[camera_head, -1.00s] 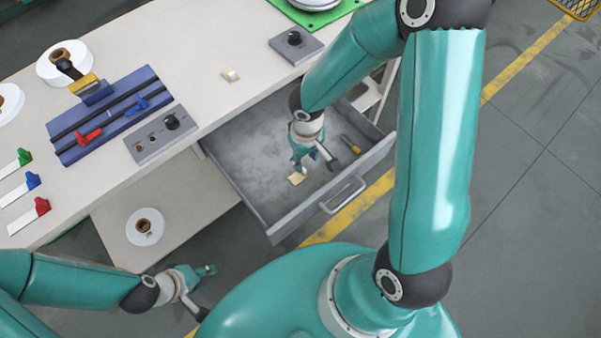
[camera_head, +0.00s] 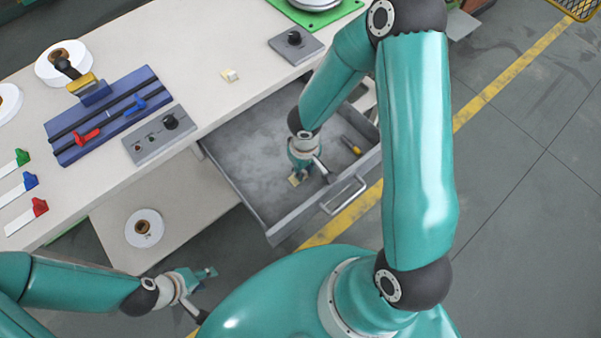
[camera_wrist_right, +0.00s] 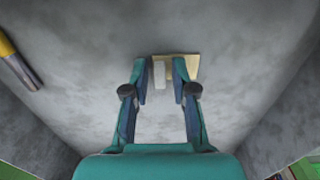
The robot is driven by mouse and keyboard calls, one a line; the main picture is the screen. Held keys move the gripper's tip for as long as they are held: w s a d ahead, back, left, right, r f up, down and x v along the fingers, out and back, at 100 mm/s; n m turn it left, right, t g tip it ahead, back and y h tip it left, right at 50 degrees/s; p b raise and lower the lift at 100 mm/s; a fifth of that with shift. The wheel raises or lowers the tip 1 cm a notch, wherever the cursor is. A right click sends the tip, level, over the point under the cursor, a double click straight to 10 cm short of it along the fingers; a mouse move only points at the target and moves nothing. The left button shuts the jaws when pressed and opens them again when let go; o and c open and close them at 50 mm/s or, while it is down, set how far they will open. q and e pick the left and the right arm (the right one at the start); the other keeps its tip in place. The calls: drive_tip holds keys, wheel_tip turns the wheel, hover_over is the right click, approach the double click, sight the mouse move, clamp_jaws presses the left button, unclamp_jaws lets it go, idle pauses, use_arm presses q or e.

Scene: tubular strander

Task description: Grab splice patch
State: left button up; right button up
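A splice patch, a small cream square with a raised white tab, lies on the drawer floor. It shows in the head view (camera_head: 294,181), partly covered by my right gripper (camera_head: 299,174). In the right wrist view, my right gripper (camera_wrist_right: 161,75) is open, with its fingertips on either side of the patch's white tab (camera_wrist_right: 159,75). Gaps show between tab and fingers. The cream base (camera_wrist_right: 190,66) extends behind and to the right of the right finger. A similar cream patch (camera_head: 230,76) lies on the tabletop. My left gripper (camera_head: 204,291) is open and empty, low in front of the bench.
The open grey drawer (camera_head: 240,150) has walls around my right gripper. A yellow-handled tool (camera_head: 351,145) lies inside it, near the right wall. A handle (camera_head: 343,195) is on its front. The bench (camera_head: 205,105) holds a blue rail fixture (camera_head: 108,115) and grey control boxes.

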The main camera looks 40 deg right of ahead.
clamp_jaws()
drive_tip(key=shift+r, duration=0.1)
